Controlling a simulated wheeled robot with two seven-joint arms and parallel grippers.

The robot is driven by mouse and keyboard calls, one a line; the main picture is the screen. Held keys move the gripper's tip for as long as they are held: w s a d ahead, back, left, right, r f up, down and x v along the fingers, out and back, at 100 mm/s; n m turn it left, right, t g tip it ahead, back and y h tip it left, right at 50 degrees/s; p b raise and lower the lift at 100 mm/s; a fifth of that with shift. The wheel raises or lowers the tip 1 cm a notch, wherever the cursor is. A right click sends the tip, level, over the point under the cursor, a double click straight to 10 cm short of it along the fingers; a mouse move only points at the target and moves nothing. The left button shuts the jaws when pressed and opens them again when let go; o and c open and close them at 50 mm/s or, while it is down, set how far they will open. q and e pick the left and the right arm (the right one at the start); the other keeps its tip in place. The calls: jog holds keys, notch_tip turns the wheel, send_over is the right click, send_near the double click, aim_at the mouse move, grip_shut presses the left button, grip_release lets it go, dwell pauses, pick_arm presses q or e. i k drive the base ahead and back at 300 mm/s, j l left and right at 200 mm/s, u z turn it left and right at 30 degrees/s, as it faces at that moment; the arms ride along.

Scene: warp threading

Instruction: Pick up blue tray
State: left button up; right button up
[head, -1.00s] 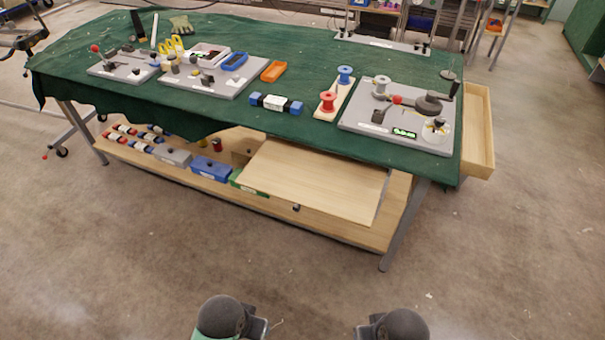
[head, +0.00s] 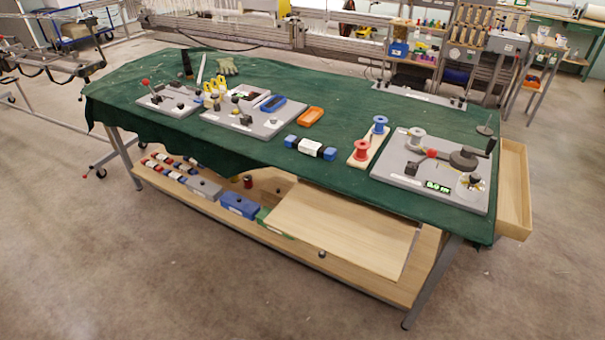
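The blue tray (head: 272,103) is a small shallow tray on the green-covered table (head: 345,97). It lies at the right side of a grey board (head: 245,122) that carries several fittings, left of the table's middle. An orange tray (head: 310,116) of similar shape lies on the cloth to its right. Neither of my grippers shows in the head view, and nothing touches the blue tray.
A blue-and-white spool-like block (head: 310,147), a wooden holder with a red spool (head: 362,150) and a blue spool (head: 380,123), and a grey winder board (head: 435,170) stand to the right. A wooden drawer (head: 515,190) juts from the right end. The floor in front is clear.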

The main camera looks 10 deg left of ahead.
aim_at(270, 105)
jog(key=i+j+z, duration=0.15)
jog(key=j, duration=0.15)
jog(key=i+j+z, duration=0.15)
jog(key=j, duration=0.15)
jog(key=j+z, duration=0.15)
jog(key=j, duration=0.2)
jog(key=i+j+z, duration=0.2)
jog(key=j, duration=0.15)
jog(key=k, duration=0.05)
